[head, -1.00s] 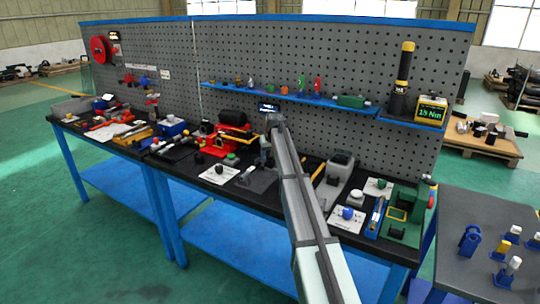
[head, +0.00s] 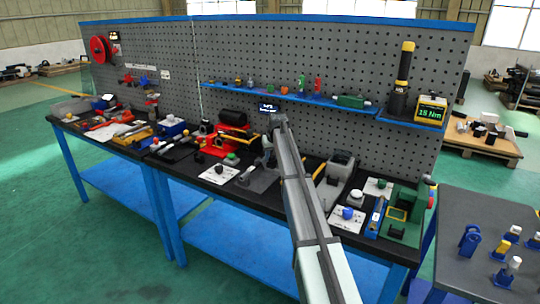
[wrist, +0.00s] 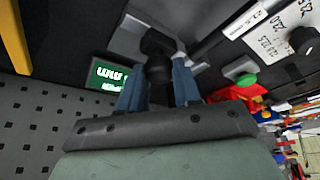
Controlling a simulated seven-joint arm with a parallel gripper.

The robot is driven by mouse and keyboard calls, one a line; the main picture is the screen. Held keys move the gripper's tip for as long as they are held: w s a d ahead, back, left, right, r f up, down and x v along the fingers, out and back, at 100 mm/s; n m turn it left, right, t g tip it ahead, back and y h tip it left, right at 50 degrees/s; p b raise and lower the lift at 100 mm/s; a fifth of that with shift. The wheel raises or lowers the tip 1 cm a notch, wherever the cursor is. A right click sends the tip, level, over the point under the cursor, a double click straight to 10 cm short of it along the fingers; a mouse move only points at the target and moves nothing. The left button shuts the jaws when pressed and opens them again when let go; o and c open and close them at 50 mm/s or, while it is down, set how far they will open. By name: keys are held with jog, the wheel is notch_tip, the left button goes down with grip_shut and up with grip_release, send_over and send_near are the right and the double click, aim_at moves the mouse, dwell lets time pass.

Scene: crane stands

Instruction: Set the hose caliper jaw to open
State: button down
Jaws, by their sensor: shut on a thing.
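My gripper (wrist: 158,88) is shut on a black part (wrist: 159,70), between its two blue fingers in the wrist view. The part looks like the hose caliper's jaw, but its shape is mostly hidden by the fingers. A black block on a pale grey plate (wrist: 132,26) lies just beyond it. A green display (wrist: 111,75) with white "mm" lettering is left of the fingers. In the head view my gripper (head: 266,158) is low over the bench, partly hidden by my arm. I cannot tell the jaw's setting.
The pegboard (head: 330,60) rises behind the black bench. The blue shelf (head: 315,98) holds small items. White cards with knobs crowd the bench on both sides.

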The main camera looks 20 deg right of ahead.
jog(key=shift+s+d, duration=0.6)
jog(key=c, duration=0.8)
grip_release()
jog(key=v, duration=1.4)
jog(key=shift+s+f, duration=0.1)
